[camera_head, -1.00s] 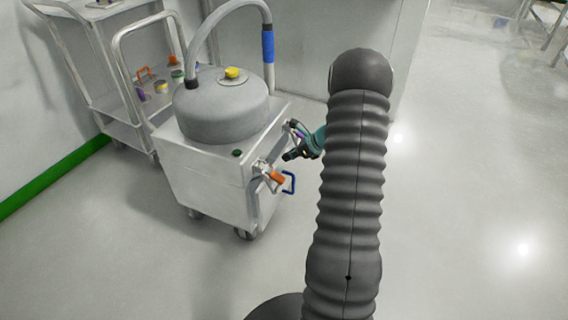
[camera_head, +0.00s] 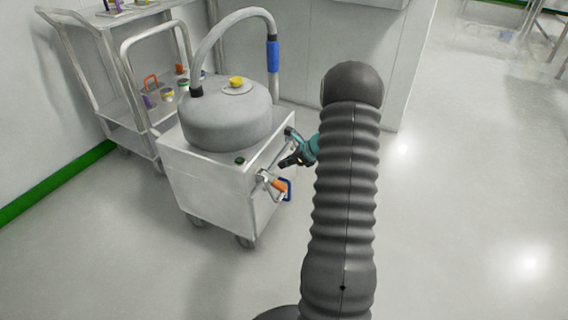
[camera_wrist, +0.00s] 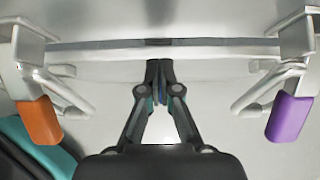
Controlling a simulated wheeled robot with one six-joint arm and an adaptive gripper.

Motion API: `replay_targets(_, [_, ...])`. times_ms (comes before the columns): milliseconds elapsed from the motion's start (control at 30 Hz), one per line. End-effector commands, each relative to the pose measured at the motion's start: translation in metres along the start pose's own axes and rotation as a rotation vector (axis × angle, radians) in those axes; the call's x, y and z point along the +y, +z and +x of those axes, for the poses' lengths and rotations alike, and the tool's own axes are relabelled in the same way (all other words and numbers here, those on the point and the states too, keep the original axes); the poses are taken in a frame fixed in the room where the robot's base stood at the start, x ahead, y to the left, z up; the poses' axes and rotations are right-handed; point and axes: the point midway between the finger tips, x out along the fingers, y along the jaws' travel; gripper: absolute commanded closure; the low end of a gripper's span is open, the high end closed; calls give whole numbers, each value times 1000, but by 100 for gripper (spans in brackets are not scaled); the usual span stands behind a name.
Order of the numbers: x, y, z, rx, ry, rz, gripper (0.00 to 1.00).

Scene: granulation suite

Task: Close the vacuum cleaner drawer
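The vacuum cleaner (camera_head: 215,185) is a pale metal box on wheels with a grey drum (camera_head: 228,122) on top. Its front faces right, with a blue handle (camera_head: 288,190) low on it. An orange-tipped latch (camera_head: 279,184) hangs there; it shows at left in the wrist view (camera_wrist: 40,121), opposite a purple-tipped latch (camera_wrist: 289,117). Both latches stand swung outward. My gripper (camera_wrist: 159,66) is shut, its fingertips together, centred between the latches at the front panel. A little blue shows between the fingers. I cannot tell if the tips touch the panel, or how far the drawer stands open.
A metal trolley (camera_head: 126,115) with several small items stands behind left. A hose with a blue sleeve (camera_head: 273,57) arches above the drum. A pale cabinet wall (camera_head: 345,50) is behind. The floor on the right (camera_head: 470,190) is clear.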

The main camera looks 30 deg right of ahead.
Motion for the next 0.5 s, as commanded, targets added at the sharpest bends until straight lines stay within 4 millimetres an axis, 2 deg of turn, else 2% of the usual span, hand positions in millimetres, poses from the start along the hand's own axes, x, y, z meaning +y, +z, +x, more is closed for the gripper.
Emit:
replay_targets(167, [-8, -22, -23, 0, -10, 9, 100])
replay_targets(200, [-9, -20, -35, 0, -13, 8, 100])
replay_targets(300, [-7, -19, -55, 1, -10, 5, 100])
replay_targets(500, [-4, -14, -88, 0, -2, -3, 100])
